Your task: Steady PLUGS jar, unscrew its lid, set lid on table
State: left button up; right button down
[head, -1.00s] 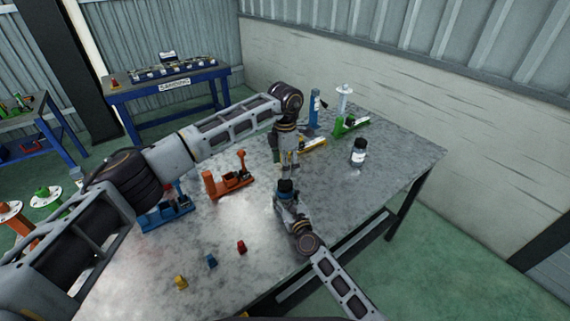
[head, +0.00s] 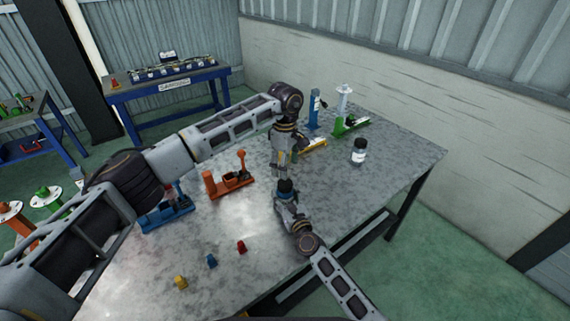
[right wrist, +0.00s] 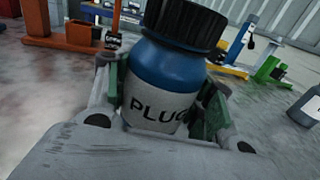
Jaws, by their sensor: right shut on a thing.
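The PLUGS jar (right wrist: 158,108) has a blue body, a pale label and a ribbed black lid (right wrist: 187,22). The lid sits on the jar, its top cut off by the right wrist view. My right gripper (right wrist: 162,95) is shut around the jar's body, a finger on each side. My left gripper (head: 283,172) points down just above the lid. Its fingers are too small to tell whether they are open, or whether they touch the lid.
The grey table (head: 335,195) has free room right of the jar. A second dark-lidded jar (head: 359,152) stands there. An orange jack (head: 229,180), a blue jack (head: 165,213) and a green stand (head: 350,126) stand around. Small yellow, blue and red pieces (head: 241,247) lie front left.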

aim_at(285, 183)
pick_arm(q)
jog(key=m, duration=0.4)
jog(key=shift+m, duration=0.4)
jog(key=m, duration=0.5)
jog(key=shift+f, duration=0.15)
dwell(0.3)
jog(key=shift+f, duration=3.9)
jog(key=shift+c, duration=0.2)
jog(key=c, duration=1)
jog(key=shift+c, duration=0.2)
